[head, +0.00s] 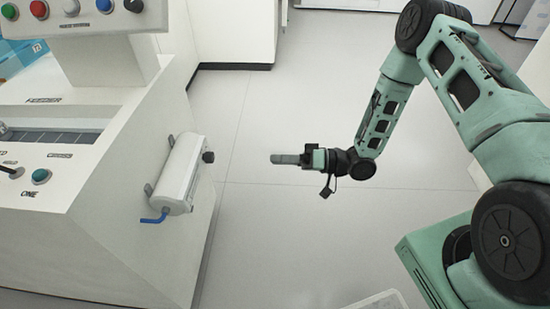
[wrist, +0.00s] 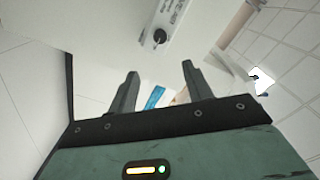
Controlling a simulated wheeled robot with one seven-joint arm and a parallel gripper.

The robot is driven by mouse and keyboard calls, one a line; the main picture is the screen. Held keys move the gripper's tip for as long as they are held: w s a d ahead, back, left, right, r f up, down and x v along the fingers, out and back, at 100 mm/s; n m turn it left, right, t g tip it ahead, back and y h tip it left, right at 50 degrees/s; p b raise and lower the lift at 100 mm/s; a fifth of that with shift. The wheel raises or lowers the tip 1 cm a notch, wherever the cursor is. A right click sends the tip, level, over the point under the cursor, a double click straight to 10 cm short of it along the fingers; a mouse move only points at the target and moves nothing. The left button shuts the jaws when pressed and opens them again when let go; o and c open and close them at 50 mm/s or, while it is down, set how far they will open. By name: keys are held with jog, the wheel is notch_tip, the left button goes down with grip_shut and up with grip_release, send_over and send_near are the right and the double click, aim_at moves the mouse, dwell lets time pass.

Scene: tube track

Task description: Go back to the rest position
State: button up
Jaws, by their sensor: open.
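My gripper (head: 284,159) hangs in the air over the open floor in the head view, to the right of the machine. Its fingers point left toward the machine's side. In the wrist view my gripper (wrist: 160,80) has its two dark fingers spread apart with nothing between them. My arm reaches in from the right and is bent at the elbow.
The white machine (head: 120,180) labelled FEEDER stands at the left. A white cylinder (head: 180,172) with a black knob (head: 208,157) and a blue tube (head: 154,217) is fixed to its side. White cabinets (head: 232,35) stand behind. The tiled floor (head: 290,230) around my gripper is clear.

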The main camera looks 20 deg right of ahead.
jog(key=shift+w, duration=0.1)
dwell(0.3)
jog(key=w+a+r+n+g+h, duration=0.1)
jog(key=w+a+r+n+h, duration=0.15)
jog(key=a+r+h, duration=0.5)
jog(key=s+d+r+n+g+h, duration=0.1)
jog(key=s+d+r+g+h, duration=0.15)
jog(key=s+r, duration=0.45)
jog(key=s+d+r+g+h, duration=0.1)
jog(key=s+r+h, duration=0.15)
jog(key=s, duration=0.85)
jog(key=s+d+r+n+g+h, duration=0.15)
jog(key=s+r+h, duration=0.25)
jog(key=s, duration=0.5)
notch_tip(320, 180, up, 23)
jog(key=m+p, duration=0.1)
jog(key=p, duration=2.2)
jog(key=shift+s, duration=0.15)
